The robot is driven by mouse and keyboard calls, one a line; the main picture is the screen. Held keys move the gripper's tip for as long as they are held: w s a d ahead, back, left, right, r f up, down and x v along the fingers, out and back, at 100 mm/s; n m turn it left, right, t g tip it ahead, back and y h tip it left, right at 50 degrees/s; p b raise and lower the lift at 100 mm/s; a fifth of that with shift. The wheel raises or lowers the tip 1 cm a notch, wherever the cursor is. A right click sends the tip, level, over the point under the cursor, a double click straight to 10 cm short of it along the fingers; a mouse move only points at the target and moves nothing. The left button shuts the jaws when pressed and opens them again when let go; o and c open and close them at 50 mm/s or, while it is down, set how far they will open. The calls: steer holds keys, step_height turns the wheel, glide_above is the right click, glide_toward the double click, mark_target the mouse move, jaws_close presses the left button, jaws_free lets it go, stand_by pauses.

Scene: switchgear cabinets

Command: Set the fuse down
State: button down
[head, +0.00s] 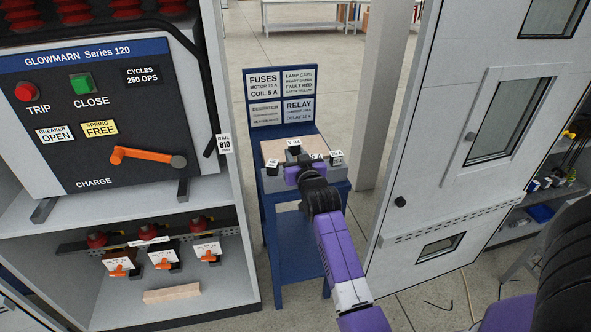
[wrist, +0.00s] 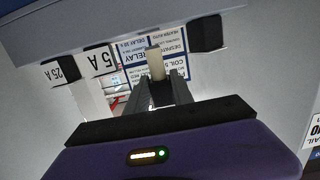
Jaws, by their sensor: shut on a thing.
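The fuse (wrist: 155,63) is a small cream cylinder in the wrist view, standing out beyond my fingertips. My gripper (wrist: 160,92) is shut on it. In the head view my gripper (head: 291,174) is over the top of the blue stand (head: 273,185), among small dark blocks with white labels. The fuse cannot be made out there. In the wrist view, labels reading 5 A (wrist: 101,61) and 25 A (wrist: 64,71) lie left of the fuse. Whether the fuse touches anything is unclear.
A sign board (head: 282,97) rises at the back of the stand. An open breaker cabinet (head: 100,110) is on the left, with a wooden block (head: 171,293) on its lower floor. A grey cabinet door (head: 495,110) is on the right. Floor shows between them.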

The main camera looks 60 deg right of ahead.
steer(key=shift+f, duration=2.6)
steer(key=shift+f+b, duration=0.35)
steer(key=shift+b, duration=0.1)
